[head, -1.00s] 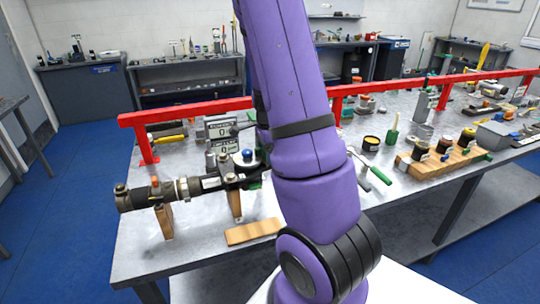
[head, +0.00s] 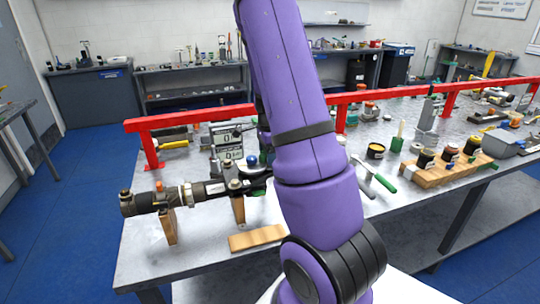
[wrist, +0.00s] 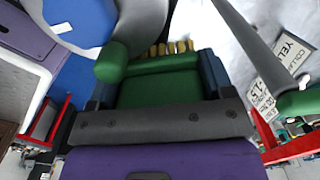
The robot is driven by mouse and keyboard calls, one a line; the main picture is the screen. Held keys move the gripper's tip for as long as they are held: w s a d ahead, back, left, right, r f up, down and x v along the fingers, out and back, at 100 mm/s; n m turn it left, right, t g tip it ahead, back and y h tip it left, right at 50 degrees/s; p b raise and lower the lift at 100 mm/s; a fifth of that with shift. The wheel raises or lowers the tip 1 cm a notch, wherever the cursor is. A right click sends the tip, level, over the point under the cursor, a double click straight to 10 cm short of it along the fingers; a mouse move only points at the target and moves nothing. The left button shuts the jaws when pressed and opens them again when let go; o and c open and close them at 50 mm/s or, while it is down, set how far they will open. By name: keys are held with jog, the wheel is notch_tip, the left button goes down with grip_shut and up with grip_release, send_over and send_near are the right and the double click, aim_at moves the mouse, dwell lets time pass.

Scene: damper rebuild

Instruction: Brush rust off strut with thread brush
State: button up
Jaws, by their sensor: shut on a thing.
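The strut (head: 146,203) is a dark cylinder lying level along the front left of the bench in the head view, with pale and brass-coloured rings partway along. Wooden supports (head: 170,227) hold it above the bench top. My purple arm crosses the strut's right end and hides my gripper there. In the wrist view, my gripper (wrist: 160,85) is shut on a green block with short tan bristles (wrist: 172,48), which looks like the thread brush. I cannot tell whether the bristles touch the strut. Rust is too small to make out.
A blue-topped knob (head: 252,160) stands close left of my arm, near a grey digital gauge (head: 227,143). A red rail (head: 190,117) runs behind. A wooden slab (head: 257,238) lies in front. A green-handled tool (head: 385,183) and a wooden jar rack (head: 445,175) are right.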

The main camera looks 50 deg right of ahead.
jog(key=shift+s+a+f, duration=0.1)
jog(key=shift+f, duration=0.05)
jog(key=shift+s+a, duration=0.35)
jog(key=shift+s, duration=0.25)
jog(key=shift+s+a, duration=0.35)
jog(key=shift+s, duration=0.2)
jog(key=shift+s, duration=0.1)
jog(key=shift+s+a+f, duration=0.1)
jog(key=shift+s+a, duration=0.35)
jog(key=shift+s, duration=0.2)
jog(key=shift+s+a, duration=0.4)
jog(key=shift+s, duration=0.25)
jog(key=shift+w+r, duration=0.15)
jog(key=shift+r, duration=1.7)
jog(key=shift+d+r, duration=0.1)
jog(key=shift+r, duration=2.15)
